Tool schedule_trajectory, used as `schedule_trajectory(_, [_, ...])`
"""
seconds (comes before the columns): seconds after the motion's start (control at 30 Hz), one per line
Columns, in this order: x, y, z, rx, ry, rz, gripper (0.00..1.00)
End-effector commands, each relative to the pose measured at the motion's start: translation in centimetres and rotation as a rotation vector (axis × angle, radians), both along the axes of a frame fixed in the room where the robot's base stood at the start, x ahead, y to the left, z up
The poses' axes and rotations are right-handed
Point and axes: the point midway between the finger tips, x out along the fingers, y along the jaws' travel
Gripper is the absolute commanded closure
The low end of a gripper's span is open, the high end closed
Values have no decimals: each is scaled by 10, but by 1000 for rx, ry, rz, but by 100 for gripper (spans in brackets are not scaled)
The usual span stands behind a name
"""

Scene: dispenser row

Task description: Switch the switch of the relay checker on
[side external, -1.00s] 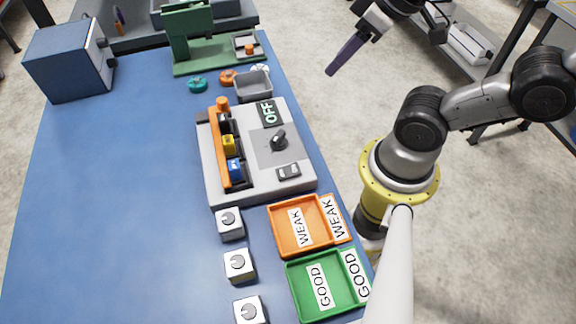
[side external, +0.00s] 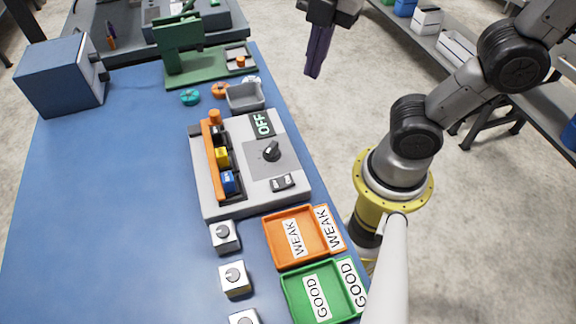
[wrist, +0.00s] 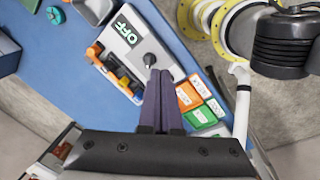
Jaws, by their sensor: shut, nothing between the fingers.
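The relay checker (side external: 238,178) is a grey box on the blue table, with a display (side external: 262,124) reading OFF. On its top are a black knob (side external: 271,152) and a small rocker switch (side external: 283,183). An orange bar runs along its left side beside several coloured relays (side external: 222,157). My gripper (side external: 312,74), with dark purple fingers, is shut and empty, in the air beyond the table's right edge and apart from the checker. In the wrist view the closed fingers (wrist: 162,74) cover part of the checker's near side; the knob (wrist: 149,60) shows just above them, and the rocker is hidden.
An orange WEAK tray (side external: 278,258) and a green GOOD tray (side external: 293,296) sit near the table's right edge. Several white dial boxes (side external: 234,279) stand to their left. A grey bin (side external: 245,97) and green press (side external: 180,50) are behind the checker.

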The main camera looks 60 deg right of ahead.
Motion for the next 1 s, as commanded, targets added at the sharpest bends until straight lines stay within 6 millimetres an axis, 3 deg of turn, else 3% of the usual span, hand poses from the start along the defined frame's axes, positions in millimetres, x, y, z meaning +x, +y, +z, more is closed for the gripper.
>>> schedule_trajectory(0.1, [11,30,0,-55,95,334,100])
schedule_trajectory(0.2, [17,57,-3,-89,163,556,100])
schedule_trajectory(0.43, [17,103,-17,-132,247,752,100])
schedule_trajectory(0.6, [11,113,-23,-145,266,795,100])
schedule_trajectory(1.0, [10,113,-24,-145,265,797,100])
